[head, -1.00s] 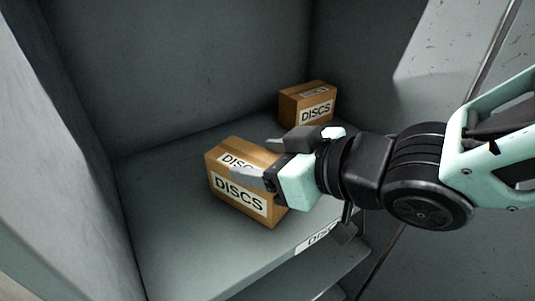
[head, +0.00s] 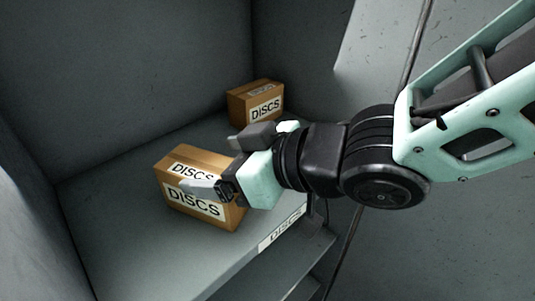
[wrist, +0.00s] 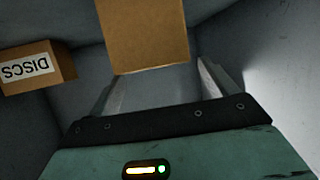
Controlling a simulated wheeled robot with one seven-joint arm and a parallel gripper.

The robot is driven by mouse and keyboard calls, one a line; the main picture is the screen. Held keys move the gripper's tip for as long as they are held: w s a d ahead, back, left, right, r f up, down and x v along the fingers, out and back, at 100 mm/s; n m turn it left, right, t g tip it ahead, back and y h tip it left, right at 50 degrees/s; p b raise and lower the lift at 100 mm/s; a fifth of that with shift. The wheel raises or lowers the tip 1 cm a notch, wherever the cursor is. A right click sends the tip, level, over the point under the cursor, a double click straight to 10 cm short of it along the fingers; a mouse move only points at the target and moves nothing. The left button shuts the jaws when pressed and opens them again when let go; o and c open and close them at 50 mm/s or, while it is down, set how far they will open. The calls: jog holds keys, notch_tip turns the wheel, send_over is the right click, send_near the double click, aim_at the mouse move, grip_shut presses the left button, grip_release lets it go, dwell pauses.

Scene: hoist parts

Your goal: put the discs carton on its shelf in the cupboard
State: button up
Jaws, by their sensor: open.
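A brown discs carton (head: 203,212) stands upright on the cupboard shelf (head: 130,250), whose front edge bears a DISCS label (head: 282,235). My gripper (head: 210,165) is open at this carton's right end in the head view. One finger shows in front of its labelled side; the other finger's tip is partly hidden. In the wrist view the carton (wrist: 146,35) shows plain brown at the top, ahead of and between the spread fingers (wrist: 160,78), with gaps on both sides. The carton seems to rest on the shelf by itself.
A second DISCS carton (head: 256,103) stands further back on the same shelf; it also shows at the left of the wrist view (wrist: 38,70). Cupboard walls (head: 120,60) close the left and back. A lower shelf edge (head: 300,270) lies below. Bare shelf lies left of the near carton.

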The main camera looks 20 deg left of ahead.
jog(key=b+v, duration=0.1)
jog(key=v, duration=0.9)
jog(key=shift+d, duration=0.35)
jog(key=shift+s, duration=0.1)
jog(key=w+d+f+m+t+h, duration=0.3)
jog(key=w+d+f+m+h, duration=0.3)
jog(key=d, duration=0.4)
jog(key=s+d+f+m+g+h, duration=0.2)
jog(key=s+d+f+g+h, duration=0.3)
jog(key=s+d, duration=0.5)
notch_tip(320, 180, down, 2)
jog(key=shift+d+f+m+h, duration=0.15)
jog(key=shift+m+h, duration=0.15)
jog(key=shift+h, duration=0.5)
jog(key=shift+s, duration=0.15)
